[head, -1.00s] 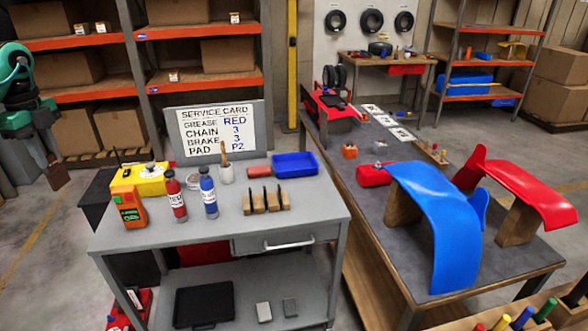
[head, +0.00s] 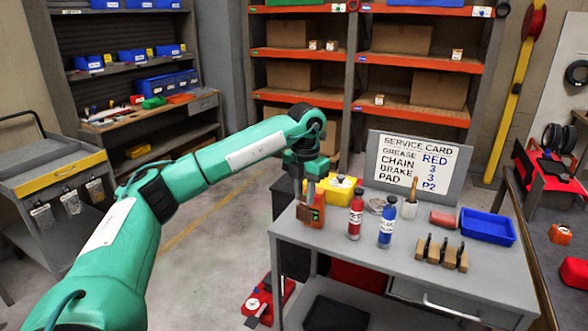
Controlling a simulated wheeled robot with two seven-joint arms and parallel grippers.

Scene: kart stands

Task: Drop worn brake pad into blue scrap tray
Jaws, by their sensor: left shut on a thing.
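My left gripper (head: 311,186) hangs down at the end of my green arm, near the left end of the grey service cart (head: 345,246). It is shut on a small brown flat piece, the worn brake pad (head: 304,213), which shows just below the fingers. The pad overlaps an orange handheld device (head: 318,211) in the picture; I cannot tell whether they touch. The blue scrap tray (head: 486,238) sits at the right back of the cart top, and no pad shows in it. My right gripper is not in view.
Between gripper and tray stand a red bottle (head: 355,218), a blue bottle (head: 387,226), a brush cup (head: 410,208) and a reddish block (head: 444,219). A wooden block with dark pieces (head: 440,254) sits in front. The service card (head: 416,168) stands behind.

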